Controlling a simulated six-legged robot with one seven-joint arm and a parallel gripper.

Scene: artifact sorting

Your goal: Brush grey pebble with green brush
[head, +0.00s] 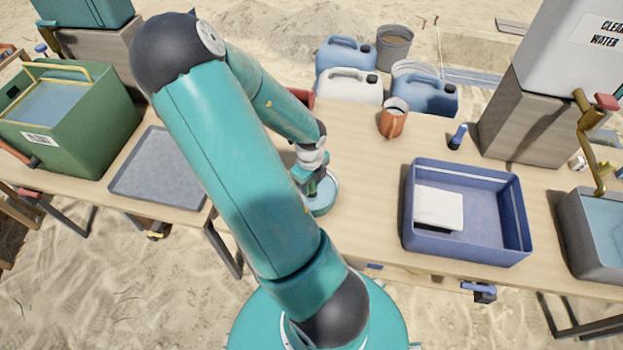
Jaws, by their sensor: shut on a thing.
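My gripper (310,180) is at the centre of the head view, low over a round teal bowl (324,203) on the wooden table. It is shut on a small green thing that looks like the green brush (312,188), pointing down into the bowl. My arm and gripper hide most of the brush and much of the bowl. The grey pebble cannot be seen; whether it lies in the bowl cannot be told.
A blue tray (467,252) with a white cloth (438,208) stands right of the bowl. A copper jug (393,120) and a small blue-handled tool (457,137) stand behind. A flat grey tray (128,184) and green box (110,135) are left. Table between bowl and blue tray is clear.

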